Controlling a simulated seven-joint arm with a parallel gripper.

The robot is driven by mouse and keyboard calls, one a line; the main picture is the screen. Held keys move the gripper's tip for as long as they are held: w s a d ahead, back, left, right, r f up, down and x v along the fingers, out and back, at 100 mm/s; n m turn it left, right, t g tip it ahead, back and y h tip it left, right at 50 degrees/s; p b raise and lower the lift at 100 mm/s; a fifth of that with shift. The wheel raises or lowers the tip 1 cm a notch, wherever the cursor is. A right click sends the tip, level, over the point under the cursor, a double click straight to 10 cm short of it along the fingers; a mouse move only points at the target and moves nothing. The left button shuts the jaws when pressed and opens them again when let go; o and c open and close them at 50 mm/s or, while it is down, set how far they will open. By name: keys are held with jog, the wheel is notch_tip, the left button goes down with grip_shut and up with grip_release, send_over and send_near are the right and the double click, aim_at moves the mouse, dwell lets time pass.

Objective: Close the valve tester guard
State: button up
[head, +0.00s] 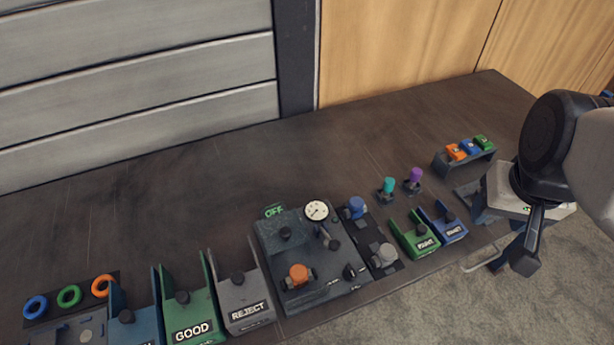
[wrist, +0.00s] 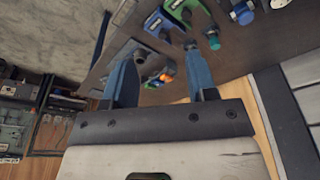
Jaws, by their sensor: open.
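The valve tester (head: 268,238) is a dark grey plate station at the front middle of the bench in the head view. It carries a round white gauge (head: 316,210), a green OFF sign (head: 273,211), an orange-capped valve (head: 299,274) and dark knobs. A dark lever-like part (head: 326,237) stands below the gauge. My gripper (head: 478,206) is at the far right of the bench, well away from the tester. In the wrist view its two blue fingers (wrist: 163,50) are apart, with nothing held between them.
Left of the tester stand GOOD (head: 190,325) and REJECT (head: 243,302) bins and several coloured rings (head: 69,296). To its right are blue and grey fittings, teal and purple plugs (head: 415,176), green and blue bins (head: 418,238) and a coloured-block rack (head: 463,158). The back bench is clear.

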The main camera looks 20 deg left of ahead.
jog(key=w+a+f+n, duration=0.2)
jog(key=a+n, duration=0.1)
jog(key=a, duration=0.6)
jog(key=n+g, duration=0.2)
jog(key=n, duration=0.6)
send_over(285, 232)
notch_tip(285, 232, down, 7)
jog(key=shift+r, duration=0.15)
jog(key=shift+w+f, duration=0.1)
jog(key=shift+f, duration=3.8)
grip_shut()
